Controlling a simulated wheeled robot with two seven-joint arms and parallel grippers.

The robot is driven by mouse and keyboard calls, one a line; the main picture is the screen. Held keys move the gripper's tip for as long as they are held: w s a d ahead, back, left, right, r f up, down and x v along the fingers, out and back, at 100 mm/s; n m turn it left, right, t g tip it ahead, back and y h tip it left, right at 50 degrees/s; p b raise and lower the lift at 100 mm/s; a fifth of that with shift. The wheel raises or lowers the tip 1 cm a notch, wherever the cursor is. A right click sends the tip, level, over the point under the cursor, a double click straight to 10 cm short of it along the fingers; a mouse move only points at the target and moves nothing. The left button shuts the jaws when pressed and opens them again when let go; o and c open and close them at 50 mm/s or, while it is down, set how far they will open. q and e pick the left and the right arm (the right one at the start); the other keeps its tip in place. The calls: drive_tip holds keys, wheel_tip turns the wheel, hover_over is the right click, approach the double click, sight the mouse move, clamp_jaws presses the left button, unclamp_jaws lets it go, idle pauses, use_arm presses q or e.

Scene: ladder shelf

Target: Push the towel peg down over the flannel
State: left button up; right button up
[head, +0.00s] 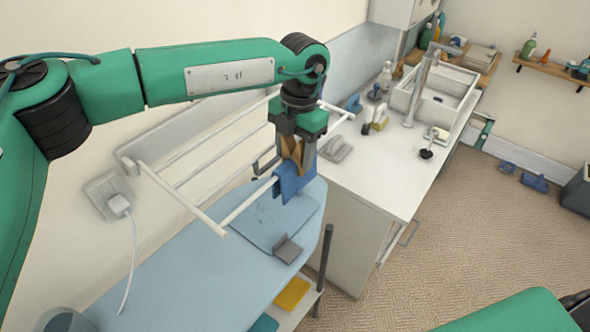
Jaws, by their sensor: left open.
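The blue flannel (291,187) hangs over the end part of a white rail of the wall-mounted drying rack (190,208). My left gripper (297,160) points down right above the flannel, with its jaws open. A wood-brown piece, which looks like the towel peg (290,148), shows between the fingers, at the flannel's top. The fingers partly hide it, so I cannot tell whether it touches the flannel or sits around the rail. My right gripper is out of view; only part of my right arm shows at the bottom right.
A pale blue ironing board (190,285) lies below the rack, with a grey object (287,249) on it. A white counter (375,180) with a sink (435,95) stands to the right. A plug and cable (120,205) are on the left wall. Carpet at right is mostly clear.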

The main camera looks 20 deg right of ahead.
sight(296, 137)
use_arm(q)
drive_tip(key=shift+r, duration=0.3)
drive_tip(key=shift+w+d+r, duration=0.15)
drive_tip(key=shift+r, duration=1.2)
drive_tip(key=o, duration=0.6)
drive_tip(key=shift+c, duration=0.2)
drive_tip(key=c, duration=0.6)
drive_tip(key=shift+o, duration=0.2)
drive_tip(key=shift+w+d+r+p, duration=0.15)
drive_tip(key=shift+r+p, duration=0.55)
drive_tip(key=shift+r, duration=0.8)
drive_tip(key=shift+w+d+r+p, duration=0.15)
drive_tip(key=shift+r+p, duration=0.55)
drive_tip(key=shift+r, duration=0.75)
drive_tip(key=shift+d+r+p, duration=0.15)
drive_tip(key=shift+r+p, duration=0.55)
drive_tip(key=shift+r, duration=0.8)
